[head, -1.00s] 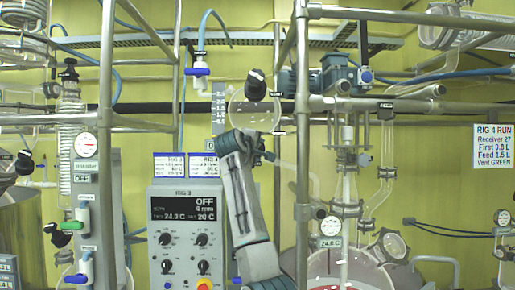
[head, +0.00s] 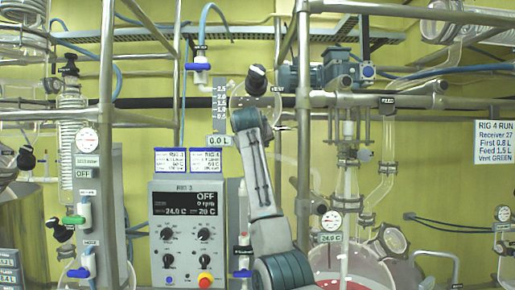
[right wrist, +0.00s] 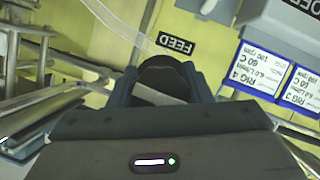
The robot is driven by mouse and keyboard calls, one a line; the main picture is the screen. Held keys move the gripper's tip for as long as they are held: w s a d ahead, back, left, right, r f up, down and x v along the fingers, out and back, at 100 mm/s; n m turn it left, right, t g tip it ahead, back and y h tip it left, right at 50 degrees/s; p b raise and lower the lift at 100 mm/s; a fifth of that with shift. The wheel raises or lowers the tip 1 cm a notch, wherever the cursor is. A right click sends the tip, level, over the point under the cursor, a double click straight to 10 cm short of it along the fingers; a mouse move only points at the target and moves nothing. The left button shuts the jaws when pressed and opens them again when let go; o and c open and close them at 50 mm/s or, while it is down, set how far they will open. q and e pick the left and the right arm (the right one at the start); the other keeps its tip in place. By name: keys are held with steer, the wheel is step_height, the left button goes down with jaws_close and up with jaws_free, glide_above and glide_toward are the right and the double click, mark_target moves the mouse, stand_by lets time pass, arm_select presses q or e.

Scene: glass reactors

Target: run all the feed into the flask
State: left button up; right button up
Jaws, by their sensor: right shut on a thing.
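My right gripper (right wrist: 162,84) is shut on a black rounded handle (right wrist: 165,70), just beside a FEED label (right wrist: 176,44) that appears upside down in the right wrist view. In the head view my right forearm rises in front of the rig and hides the fingers and the handle. The round glass feed vessel (head: 270,104) with a black cap shows above the arm. A scale stands beside it, and a display (head: 218,140) reads 0.0 L. The glass flask (head: 352,262) with reddish contents is at the lower right. My left gripper is out of view.
A control box (head: 188,235) marked RIG 3, reading OFF, stands left of my arm. Two label cards (head: 187,161) are above it. Metal posts (head: 302,150) and glass tubing crowd the right. A sign (head: 494,142) reads RIG 4 RUN, Feed 1.5 L, Vent GREEN.

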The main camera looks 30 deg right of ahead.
arm_select(q)
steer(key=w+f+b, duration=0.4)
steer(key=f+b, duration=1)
steer(key=b, duration=0.2)
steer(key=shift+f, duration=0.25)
arm_select(e)
steer(key=shift+w+a+r+m+t+y, duration=0.2)
steer(key=shift+m+t, duration=1.45)
steer(key=shift+m, duration=3.4)
steer(key=shift+s+r+m+t+y, duration=0.2)
steer(key=shift+m+t, duration=1.5)
steer(key=shift+m, duration=3.4)
steer(key=shift+w+a+r+m+t+y, duration=0.3)
steer(key=shift+m+t, duration=1.35)
steer(key=shift+m, duration=3.4)
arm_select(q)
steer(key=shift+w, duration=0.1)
arm_select(e)
steer(key=shift+d+f, duration=0.1)
steer(key=shift+d, duration=0.1)
